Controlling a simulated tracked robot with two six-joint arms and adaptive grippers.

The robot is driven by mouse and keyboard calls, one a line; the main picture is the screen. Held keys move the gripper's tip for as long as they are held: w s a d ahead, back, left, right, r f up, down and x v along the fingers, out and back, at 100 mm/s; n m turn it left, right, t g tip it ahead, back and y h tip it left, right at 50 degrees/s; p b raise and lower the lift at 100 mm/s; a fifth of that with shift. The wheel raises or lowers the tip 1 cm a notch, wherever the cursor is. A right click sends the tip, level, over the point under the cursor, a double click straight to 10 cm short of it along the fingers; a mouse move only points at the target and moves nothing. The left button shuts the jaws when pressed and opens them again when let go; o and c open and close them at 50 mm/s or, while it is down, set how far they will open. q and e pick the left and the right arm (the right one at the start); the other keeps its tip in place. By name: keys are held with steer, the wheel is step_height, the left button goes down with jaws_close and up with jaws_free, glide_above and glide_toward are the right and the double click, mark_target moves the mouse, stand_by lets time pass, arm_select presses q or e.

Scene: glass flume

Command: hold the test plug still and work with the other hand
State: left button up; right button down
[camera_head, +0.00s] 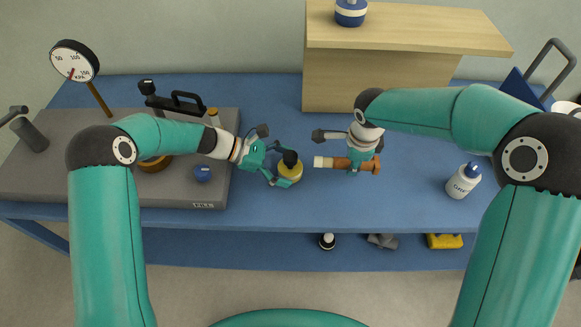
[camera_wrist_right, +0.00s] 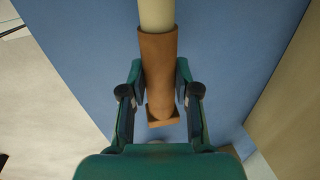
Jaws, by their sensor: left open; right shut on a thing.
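The test plug, a brown sleeve (camera_head: 361,165) with a cream rod at one end, lies level in my right gripper (camera_head: 360,163). In the right wrist view the fingers (camera_wrist_right: 158,85) are shut on the brown sleeve (camera_wrist_right: 158,60), and the cream rod points away from the gripper. The cream end points left in the head view. My left gripper (camera_head: 277,167) is open, with its fingertips at a small yellow object with a black knob (camera_head: 290,173). I cannot tell whether they touch it. The yellow object is left of the plug's cream end, with a small gap between.
A wooden block (camera_head: 380,80) stands at the back. A white bottle (camera_head: 463,182) stands right. The blue table (camera_head: 400,205) is clear in front of the plug.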

arm_select(q)
steer(key=v, duration=1.2)
steer(key=shift+f, duration=0.1)
steer(key=shift+w, duration=0.1)
